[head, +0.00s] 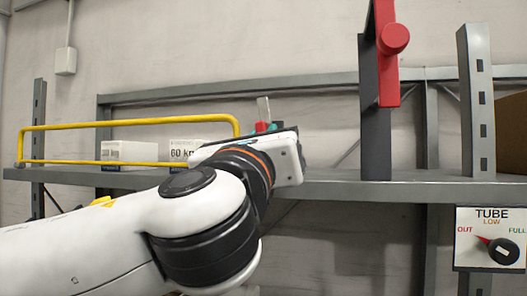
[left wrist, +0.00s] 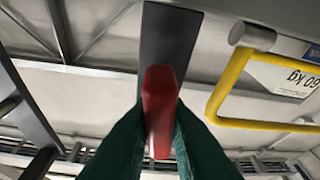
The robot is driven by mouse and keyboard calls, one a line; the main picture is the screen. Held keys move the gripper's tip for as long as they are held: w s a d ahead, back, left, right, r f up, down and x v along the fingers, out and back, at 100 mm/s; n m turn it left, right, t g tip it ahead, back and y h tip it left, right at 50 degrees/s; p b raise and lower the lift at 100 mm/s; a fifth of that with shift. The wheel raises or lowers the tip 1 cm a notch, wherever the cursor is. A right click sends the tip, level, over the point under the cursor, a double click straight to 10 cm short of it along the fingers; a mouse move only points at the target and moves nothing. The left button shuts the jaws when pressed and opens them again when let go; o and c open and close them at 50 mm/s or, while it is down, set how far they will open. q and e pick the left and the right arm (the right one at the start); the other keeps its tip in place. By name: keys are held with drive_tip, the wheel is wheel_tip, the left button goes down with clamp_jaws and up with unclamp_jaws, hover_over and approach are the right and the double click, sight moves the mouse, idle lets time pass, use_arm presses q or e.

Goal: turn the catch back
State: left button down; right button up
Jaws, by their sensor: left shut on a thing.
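The small red catch (head: 263,127) shows just above the end of my left arm in the head view, with a pale upright plate (head: 264,108) behind it. In the left wrist view the red catch (left wrist: 160,90) is upright in front of a dark grey plate (left wrist: 168,40). My left gripper (left wrist: 160,135) has its green fingers on either side of the catch and is shut on it. In the head view my gripper (head: 262,131) is mostly hidden behind my wrist. My right gripper is in neither view.
A red bar with a round knob (head: 394,39) hangs on a dark post at the right. A yellow rail (head: 125,124) fronts white boxes (head: 142,151) on the grey shelf (head: 400,190). A TUBE dial (head: 503,252) is at lower right, with its red pointer towards OUT.

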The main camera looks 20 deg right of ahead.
use_arm(q)
drive_tip(key=n+y+b, duration=0.1)
drive_tip(key=n+b, duration=0.1)
drive_tip(key=n, duration=0.1)
drive_tip(key=n+y+b, duration=0.1)
drive_tip(key=n, duration=0.1)
drive_tip(key=shift+f+t+y+b, duration=0.3)
drive_tip(key=shift+t+b, duration=0.05)
drive_tip(key=shift+t, duration=0.05)
drive_tip(key=n+y+b, duration=0.1)
drive_tip(key=n, duration=0.2)
drive_tip(key=n+y+b, duration=0.1)
drive_tip(key=n, duration=0.2)
drive_tip(key=shift+a+r+y+b, duration=0.1)
drive_tip(key=shift+y+b, duration=0.3)
drive_tip(key=n+g+y+b, duration=0.1)
drive_tip(key=n, duration=0.3)
drive_tip(key=shift+w, duration=0.1)
drive_tip(key=n, duration=0.2)
drive_tip(key=n+g+y, duration=0.1)
drive_tip(key=n, duration=0.1)
drive_tip(key=shift+g, duration=0.3)
drive_tip(key=shift+n, duration=0.4)
drive_tip(key=c, duration=1.5)
unclamp_jaws()
drive_tip(key=shift+a, duration=0.1)
drive_tip(key=shift+o, duration=0.3)
drive_tip(key=shift+w, duration=0.1)
